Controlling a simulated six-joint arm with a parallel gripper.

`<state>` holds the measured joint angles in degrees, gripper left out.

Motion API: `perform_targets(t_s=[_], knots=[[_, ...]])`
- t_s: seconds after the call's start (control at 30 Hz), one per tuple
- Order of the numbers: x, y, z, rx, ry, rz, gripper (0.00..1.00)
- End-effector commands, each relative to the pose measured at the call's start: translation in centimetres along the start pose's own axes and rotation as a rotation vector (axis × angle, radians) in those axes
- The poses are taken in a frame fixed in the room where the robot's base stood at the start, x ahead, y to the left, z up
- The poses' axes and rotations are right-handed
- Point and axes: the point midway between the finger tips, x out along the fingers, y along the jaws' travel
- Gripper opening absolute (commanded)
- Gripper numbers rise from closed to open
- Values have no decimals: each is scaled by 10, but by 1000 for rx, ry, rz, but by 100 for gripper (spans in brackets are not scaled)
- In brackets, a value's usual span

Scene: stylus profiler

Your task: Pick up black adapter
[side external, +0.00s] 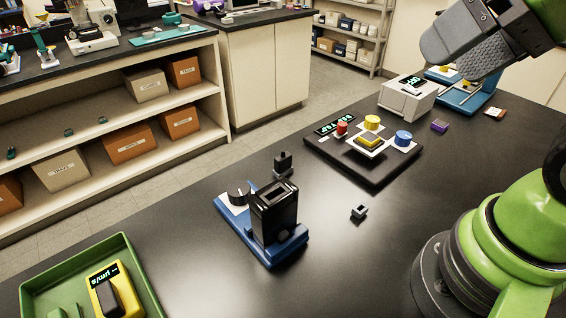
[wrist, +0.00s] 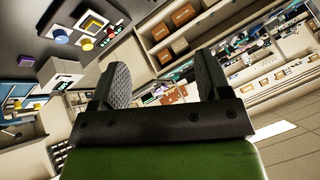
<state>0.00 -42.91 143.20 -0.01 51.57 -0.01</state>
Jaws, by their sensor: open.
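A small black block with a raised top (side external: 283,164), which looks like the black adapter, stands upright on the dark table behind the blue-based device. A taller black box (side external: 273,212) with a slot on top stands on a blue base (side external: 286,248) with a dark dial on a white plate. My gripper (side external: 447,58) is high at the upper right, well above the table and far from both black things. In the wrist view my gripper (wrist: 164,82) has its two ridged fingers apart with nothing between them. I cannot make out the small black block in the wrist view.
A black control panel (side external: 325,153) with red, yellow and blue knobs stands mid-table. Behind it are a white box (side external: 407,98) and a blue stand (side external: 470,98). A small grey piece (side external: 359,211) lies nearer. A green tray (side external: 139,262) holds a yellow meter (side external: 96,287).

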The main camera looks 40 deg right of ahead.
Motion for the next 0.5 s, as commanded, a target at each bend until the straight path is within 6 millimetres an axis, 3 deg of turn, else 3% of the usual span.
perform_targets(t_s=[0.17,0.27,0.5], knots=[[5,-6,-16,-19,-39,19,70],[17,-14,-38,-46,-91,47,70],[75,-30,-93,-133,-240,122,70]])
